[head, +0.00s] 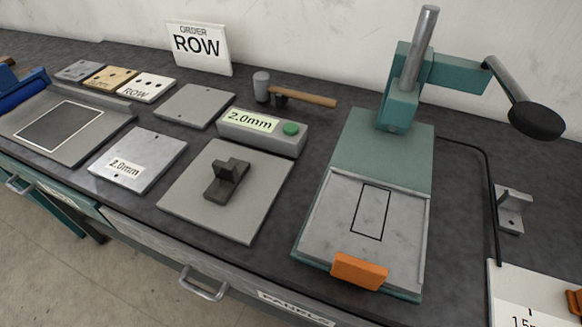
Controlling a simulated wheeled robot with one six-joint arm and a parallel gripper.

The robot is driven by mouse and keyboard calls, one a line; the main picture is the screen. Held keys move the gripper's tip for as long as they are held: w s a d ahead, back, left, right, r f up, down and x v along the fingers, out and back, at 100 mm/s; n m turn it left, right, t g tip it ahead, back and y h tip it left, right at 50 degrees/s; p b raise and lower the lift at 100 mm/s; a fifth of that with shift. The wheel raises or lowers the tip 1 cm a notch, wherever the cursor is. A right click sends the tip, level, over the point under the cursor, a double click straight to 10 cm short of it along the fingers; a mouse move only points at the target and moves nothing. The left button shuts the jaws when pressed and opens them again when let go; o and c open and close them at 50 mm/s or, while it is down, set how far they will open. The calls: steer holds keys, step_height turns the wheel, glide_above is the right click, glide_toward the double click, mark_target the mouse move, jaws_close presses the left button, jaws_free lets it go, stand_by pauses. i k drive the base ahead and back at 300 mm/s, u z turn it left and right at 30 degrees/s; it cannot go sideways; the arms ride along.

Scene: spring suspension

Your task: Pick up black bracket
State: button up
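The black bracket (227,182) lies on a square grey plate (256,215) near the middle of the bench. It has a flat base and a raised upright part at its far end. Nothing touches it from above and it is fully in view. My gripper does not show in the head view.
A green press (383,145) with a lever and an orange block (358,271) stands to the right. A grey box reading 2.0mm (290,147) with a green button sits behind the bracket. A hammer (310,99) lies farther back. A plate labelled 2.0mm (150,150) lies left.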

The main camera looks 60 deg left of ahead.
mark_target(228, 176)
steer(key=u, duration=1.8)
steer(key=k, duration=0.3)
steer(key=u, duration=0.4)
steer(key=i, duration=0.5)
steer(key=z, duration=0.05)
